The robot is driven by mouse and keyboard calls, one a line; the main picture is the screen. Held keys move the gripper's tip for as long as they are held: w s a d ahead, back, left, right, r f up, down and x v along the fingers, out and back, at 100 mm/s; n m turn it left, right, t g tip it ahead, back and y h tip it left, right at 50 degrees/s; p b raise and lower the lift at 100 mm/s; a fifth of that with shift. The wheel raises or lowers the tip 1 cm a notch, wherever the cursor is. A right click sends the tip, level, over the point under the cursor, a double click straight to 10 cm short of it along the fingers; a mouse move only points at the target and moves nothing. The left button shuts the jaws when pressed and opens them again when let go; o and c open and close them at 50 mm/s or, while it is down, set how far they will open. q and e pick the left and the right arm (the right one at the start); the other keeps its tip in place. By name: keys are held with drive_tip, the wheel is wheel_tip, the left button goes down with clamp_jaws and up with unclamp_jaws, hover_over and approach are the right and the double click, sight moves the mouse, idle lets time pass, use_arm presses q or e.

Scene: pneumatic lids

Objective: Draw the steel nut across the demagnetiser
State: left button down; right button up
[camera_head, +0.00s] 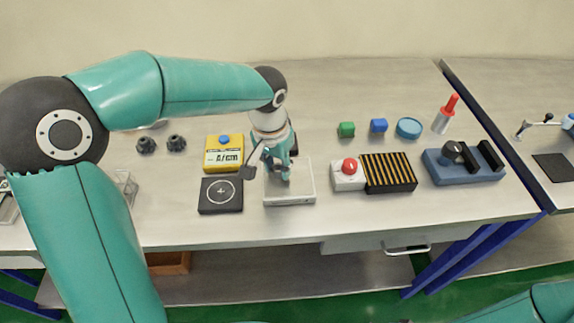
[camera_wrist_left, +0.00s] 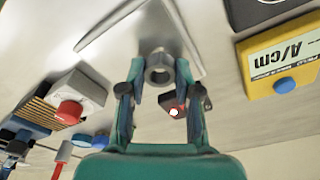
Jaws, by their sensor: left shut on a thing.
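My left gripper (camera_head: 284,176) is shut on the steel nut (camera_wrist_left: 158,69), a grey ring held between its fingertips in the left wrist view, where the gripper (camera_wrist_left: 159,78) also shows. In the head view the nut is too small and covered to make out. The gripper points down over a white shallow tray (camera_head: 291,200); I cannot tell whether the nut touches it. The striped black-and-yellow block (camera_head: 388,173), with a white box and red button (camera_head: 349,166) at its left, looks like the demagnetiser. It stands right of the tray, apart from the gripper. My right gripper is out of view.
Left of the tray are a yellow A/cm meter (camera_head: 224,158) and a black pad (camera_head: 220,196). A dark red thing (camera_wrist_left: 172,107) lies behind the gripper.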

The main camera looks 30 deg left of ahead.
use_arm(q)
drive_tip(key=shift+s+a, duration=0.5)
drive_tip(key=shift+a, duration=0.3)
drive_tip(key=shift+s+a, duration=0.45)
drive_tip(key=shift+a, duration=0.3)
drive_tip(key=shift+s+a, duration=0.5)
drive_tip(key=shift+a, duration=0.3)
drive_tip(key=shift+s+a+r+p, duration=0.2)
drive_tip(key=shift+a+r+p, duration=0.1)
drive_tip(key=shift+r, duration=0.3)
drive_tip(key=shift+s+a+r+p, duration=0.15)
drive_tip(key=shift+a+r+p, duration=0.15)
drive_tip(key=shift+r, duration=0.25)
drive_tip(key=shift+r+p, duration=1.4)
drive_tip(key=shift+r, duration=0.4)
drive_tip(key=shift+d, duration=0.1)
